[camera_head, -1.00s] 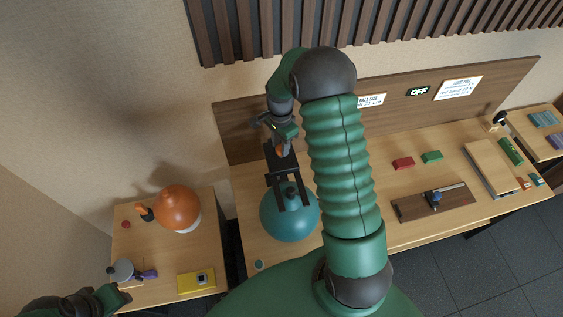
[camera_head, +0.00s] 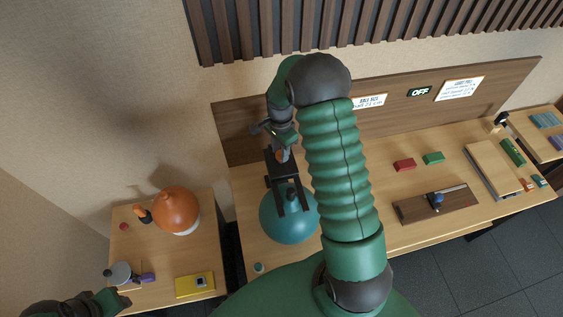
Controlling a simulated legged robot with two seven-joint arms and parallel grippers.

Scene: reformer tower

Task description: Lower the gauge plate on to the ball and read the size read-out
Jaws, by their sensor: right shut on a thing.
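A teal ball (camera_head: 285,228) sits on the long table, left of centre. The dark forked gauge plate (camera_head: 278,180) lies over its top, its two prongs reaching across the ball; I cannot tell whether it touches.
An orange ball (camera_head: 176,209), a yellow box (camera_head: 195,285) and small items stand on the left side table. A sign reading OFF (camera_head: 420,92) hangs on the back board.

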